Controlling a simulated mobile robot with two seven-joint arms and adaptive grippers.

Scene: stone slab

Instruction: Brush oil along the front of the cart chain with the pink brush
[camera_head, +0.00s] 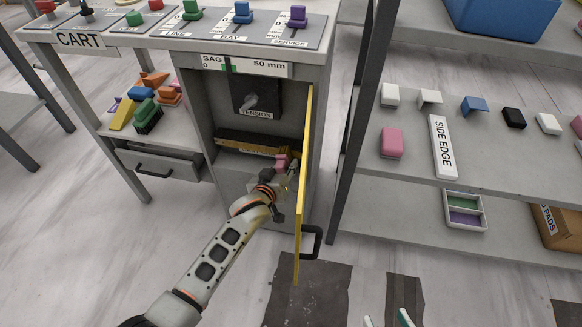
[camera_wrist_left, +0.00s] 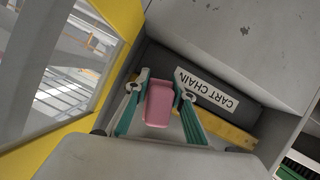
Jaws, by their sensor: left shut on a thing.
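My left gripper (camera_head: 284,172) reaches into the open bay of the cart cabinet. It is shut on the pink brush (camera_head: 281,163). In the left wrist view the pink brush (camera_wrist_left: 158,103) sits between the teal fingers, its bristles hidden. The cart chain (camera_head: 240,141) is a dark and yellow strip across the bay, close to the brush. In the left wrist view the yellow strip (camera_wrist_left: 238,137) runs below the CART CHAIN label (camera_wrist_left: 206,88). I cannot tell whether brush and chain touch. The tips of my right gripper (camera_head: 387,319) show apart at the bottom edge, with nothing between them.
The yellow-framed door (camera_head: 301,215) stands open just right of my left gripper. A dark tension box (camera_head: 257,97) is above the chain. Shelves with blocks and a SIDE EDGE sign (camera_head: 442,147) stand right.

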